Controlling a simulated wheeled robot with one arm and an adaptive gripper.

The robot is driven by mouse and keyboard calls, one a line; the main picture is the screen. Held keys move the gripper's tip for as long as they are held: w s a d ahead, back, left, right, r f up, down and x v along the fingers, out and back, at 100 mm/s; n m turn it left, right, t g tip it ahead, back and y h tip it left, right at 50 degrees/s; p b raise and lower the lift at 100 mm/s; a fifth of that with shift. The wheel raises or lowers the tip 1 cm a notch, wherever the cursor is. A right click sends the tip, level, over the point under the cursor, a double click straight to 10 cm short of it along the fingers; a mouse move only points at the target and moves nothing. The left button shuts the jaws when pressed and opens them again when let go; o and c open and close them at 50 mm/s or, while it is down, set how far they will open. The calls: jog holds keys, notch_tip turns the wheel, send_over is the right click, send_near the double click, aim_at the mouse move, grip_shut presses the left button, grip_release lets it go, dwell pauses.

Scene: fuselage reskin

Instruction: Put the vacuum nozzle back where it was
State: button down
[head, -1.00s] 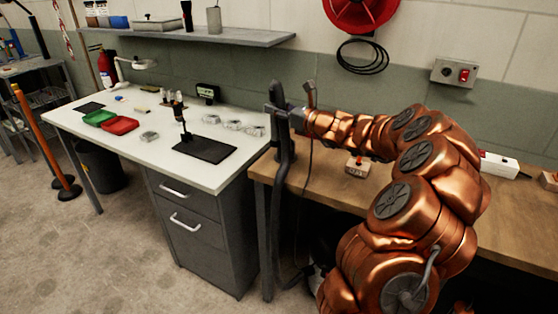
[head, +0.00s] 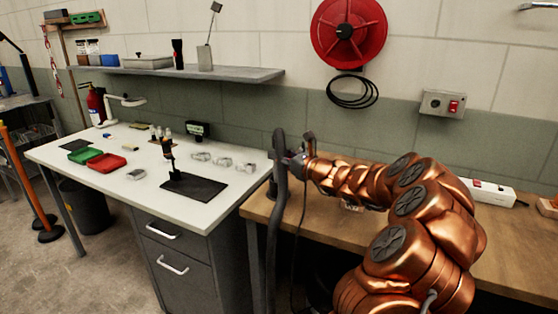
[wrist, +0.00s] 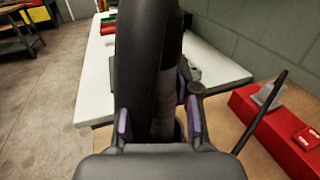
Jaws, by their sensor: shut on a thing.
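The vacuum nozzle (head: 280,158) is a dark, upright tube at the left end of the wooden bench, with its dark hose (head: 277,240) hanging down in front of the bench edge. My gripper (head: 299,161) is shut on the nozzle from the right in the head view. In the wrist view the nozzle (wrist: 147,60) stands large between the purple-padded fingers of my gripper (wrist: 160,120). The fingers are against its sides. The nozzle's lower end is hidden by my gripper in the wrist view. I cannot make out a holder for it.
The white table (head: 100,178) at left carries a black mat (head: 195,187), red tray (head: 106,163) and green tray (head: 84,155). The wooden bench (head: 500,245) lies under my arm. A red box (wrist: 275,140) shows beside my gripper. A red hose reel (head: 348,30) hangs above.

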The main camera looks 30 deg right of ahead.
jog(key=shift+f, duration=0.75)
jog(key=c, duration=0.8)
grip_release()
jog(key=shift+c, duration=0.2)
jog(key=v, duration=1.2)
jog(key=shift+b, duration=0.35)
